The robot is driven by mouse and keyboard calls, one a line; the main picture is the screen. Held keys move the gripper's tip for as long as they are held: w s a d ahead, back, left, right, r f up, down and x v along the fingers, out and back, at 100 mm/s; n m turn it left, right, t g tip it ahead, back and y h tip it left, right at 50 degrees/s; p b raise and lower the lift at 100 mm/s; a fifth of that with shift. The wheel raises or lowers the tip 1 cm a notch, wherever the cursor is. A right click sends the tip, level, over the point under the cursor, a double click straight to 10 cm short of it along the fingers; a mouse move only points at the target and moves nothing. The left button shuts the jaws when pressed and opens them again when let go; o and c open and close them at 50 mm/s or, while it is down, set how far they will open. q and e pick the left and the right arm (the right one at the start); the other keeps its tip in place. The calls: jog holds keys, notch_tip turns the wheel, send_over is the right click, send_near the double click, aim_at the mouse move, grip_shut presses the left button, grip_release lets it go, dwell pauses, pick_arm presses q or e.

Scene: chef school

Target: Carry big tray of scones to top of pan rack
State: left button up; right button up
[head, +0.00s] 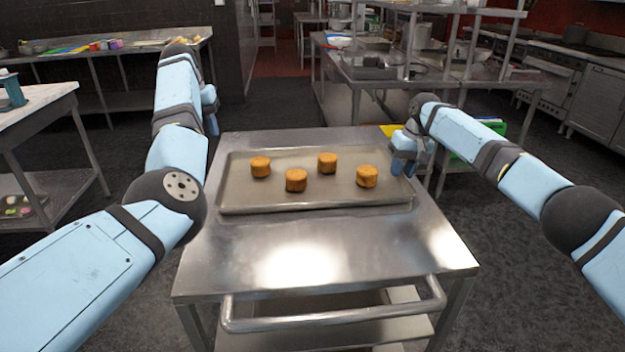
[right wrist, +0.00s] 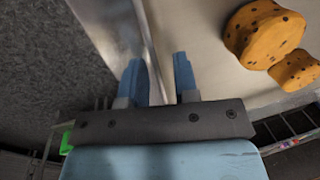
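The big tray (head: 330,200) is a shallow metal sheet lying flat on a steel cart (head: 300,255). Several round golden scones (head: 297,180) sit spread on it; two dark-speckled ones also show in the right wrist view (right wrist: 265,35). My right gripper (head: 403,167) is at the tray's right end. In the right wrist view its two blue fingers (right wrist: 158,68) are apart, with the tray's rim (right wrist: 149,40) running between them. My left gripper (head: 211,120) is beyond the tray's left far corner, apart from the tray. Its fingers are too small and overlapped to judge.
The cart has a push handle (head: 335,317) at the near side. A marble-topped table (head: 35,105) stands left. Steel shelving (head: 400,75) with pans stands behind on the right. I cannot pick out the pan rack with certainty.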

notch_tip(320, 180, up, 12)
jog(key=d, duration=0.2)
jog(key=shift+d, duration=0.2)
jog(key=shift+w+f, duration=0.1)
